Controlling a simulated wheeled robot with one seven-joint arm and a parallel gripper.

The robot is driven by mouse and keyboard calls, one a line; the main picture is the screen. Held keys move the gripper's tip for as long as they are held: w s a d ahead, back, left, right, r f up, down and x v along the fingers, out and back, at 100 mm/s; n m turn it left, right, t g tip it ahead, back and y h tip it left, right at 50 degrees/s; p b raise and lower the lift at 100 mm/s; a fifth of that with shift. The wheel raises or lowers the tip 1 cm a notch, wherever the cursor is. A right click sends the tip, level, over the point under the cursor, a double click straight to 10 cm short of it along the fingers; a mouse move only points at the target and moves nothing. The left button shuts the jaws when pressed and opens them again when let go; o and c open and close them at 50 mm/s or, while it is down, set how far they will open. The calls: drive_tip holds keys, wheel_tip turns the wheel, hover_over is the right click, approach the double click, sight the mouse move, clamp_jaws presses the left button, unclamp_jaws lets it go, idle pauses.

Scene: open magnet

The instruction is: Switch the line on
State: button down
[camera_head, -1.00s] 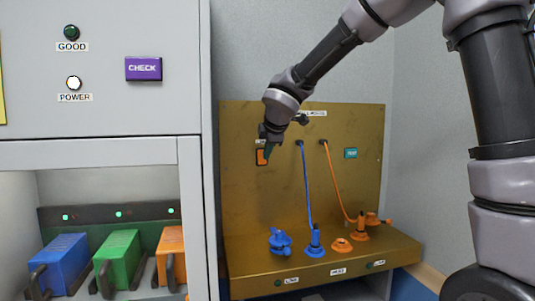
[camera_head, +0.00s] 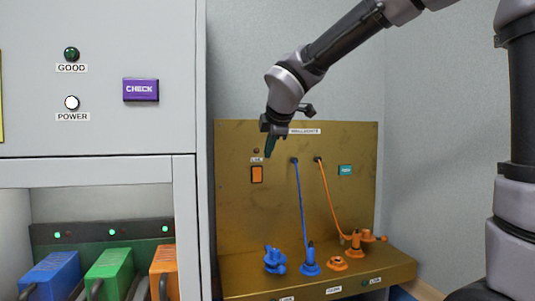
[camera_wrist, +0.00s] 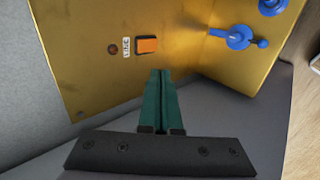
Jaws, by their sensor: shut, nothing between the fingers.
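The orange rocker switch (camera_head: 257,174) sits in a dark frame on the upright brass-coloured panel (camera_head: 230,215). Above it are a LINE label (camera_head: 257,160) and a small dark reddish lamp (camera_head: 256,151), which looks unlit. In the wrist view the switch (camera_wrist: 147,45), its label (camera_wrist: 126,47) and the lamp (camera_wrist: 112,49) show beyond my fingertips. My gripper (camera_head: 269,155) has green fingers, shut together and empty. The fingertips (camera_wrist: 161,72) appear apart from the switch, up and to its right in the head view.
Blue and orange plugs (camera_head: 310,262) with cables stand on the panel's ledge, beside a blue valve-like part (camera_head: 274,260). A teal button (camera_head: 345,170) is at the panel's right. A grey cabinet (camera_head: 187,235) stands at left, with a purple CHECK button (camera_head: 141,90) and lit POWER lamp (camera_head: 72,103).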

drive_tip(key=shift+f, duration=0.1)
drive_tip(key=shift+s+f, duration=0.2)
drive_tip(key=shift+f, duration=0.4)
approach(257, 180)
drive_tip(key=w+f, duration=0.3)
drive_tip(key=f, duration=0.1)
drive_tip(key=shift+w+a, duration=0.6)
